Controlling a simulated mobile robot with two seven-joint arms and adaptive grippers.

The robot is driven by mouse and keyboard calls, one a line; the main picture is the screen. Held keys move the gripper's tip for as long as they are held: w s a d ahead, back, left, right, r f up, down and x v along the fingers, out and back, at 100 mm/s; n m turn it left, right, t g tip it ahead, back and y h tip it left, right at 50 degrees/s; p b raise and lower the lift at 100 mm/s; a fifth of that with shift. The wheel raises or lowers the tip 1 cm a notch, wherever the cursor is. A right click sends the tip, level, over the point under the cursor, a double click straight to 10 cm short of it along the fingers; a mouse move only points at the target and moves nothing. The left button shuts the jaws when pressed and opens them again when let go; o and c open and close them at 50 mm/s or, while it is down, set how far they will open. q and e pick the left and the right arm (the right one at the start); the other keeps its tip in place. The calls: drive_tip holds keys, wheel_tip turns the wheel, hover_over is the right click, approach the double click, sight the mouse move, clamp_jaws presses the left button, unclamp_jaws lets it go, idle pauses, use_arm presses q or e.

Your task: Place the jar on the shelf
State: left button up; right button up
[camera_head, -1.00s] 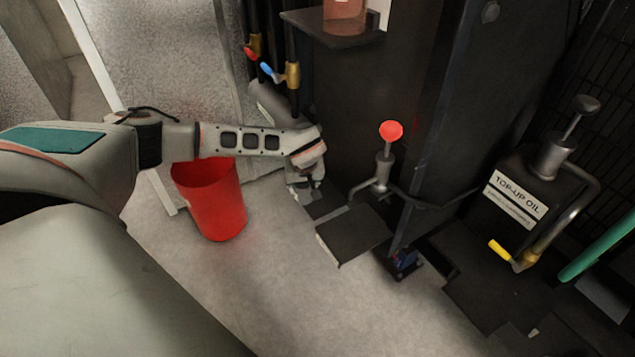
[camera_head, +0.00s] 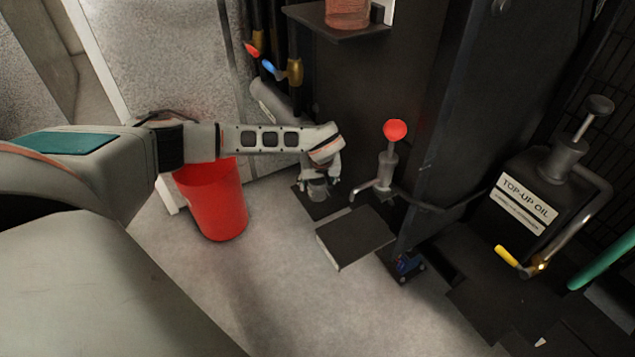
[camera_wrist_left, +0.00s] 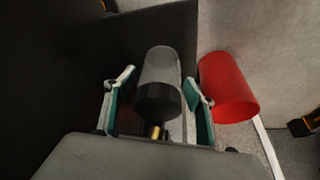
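The jar, clear with a black lid, stands between the fingers of my left gripper (camera_wrist_left: 160,88) in the left wrist view; its black lid (camera_wrist_left: 158,101) faces the camera. In the head view the jar (camera_head: 317,189) shows low under the gripper (camera_head: 320,181), above a dark floor mat. The fingers straddle it with narrow gaps visible at the sides, so the gripper looks open. The dark shelf (camera_head: 326,31) is fixed to the black cabinet, higher up, and carries a copper-coloured cylinder (camera_head: 348,12). My right gripper is not in view.
A red bucket (camera_head: 212,203) stands on the floor left of the gripper. A red-knobbed pump (camera_head: 387,160) is just right of it. Hoses with red and blue levers (camera_head: 272,70) hang behind. A top-up oil can (camera_head: 528,200) is at right.

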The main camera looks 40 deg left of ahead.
use_arm(q)
drive_tip(key=shift+r, duration=0.1)
drive_tip(key=v, duration=0.1)
drive_tip(key=p+v, duration=0.1)
drive_tip(key=v, duration=0.2)
drive_tip(key=shift+w+a+r+p, duration=0.15)
drive_tip(key=shift+w+r+p, duration=0.1)
drive_tip(key=shift+w+p, duration=0.1)
drive_tip(key=p+v, duration=0.2)
drive_tip(key=v, duration=0.6)
drive_tip(key=shift+s+f+p, duration=0.2)
drive_tip(key=shift+s+p, duration=0.15)
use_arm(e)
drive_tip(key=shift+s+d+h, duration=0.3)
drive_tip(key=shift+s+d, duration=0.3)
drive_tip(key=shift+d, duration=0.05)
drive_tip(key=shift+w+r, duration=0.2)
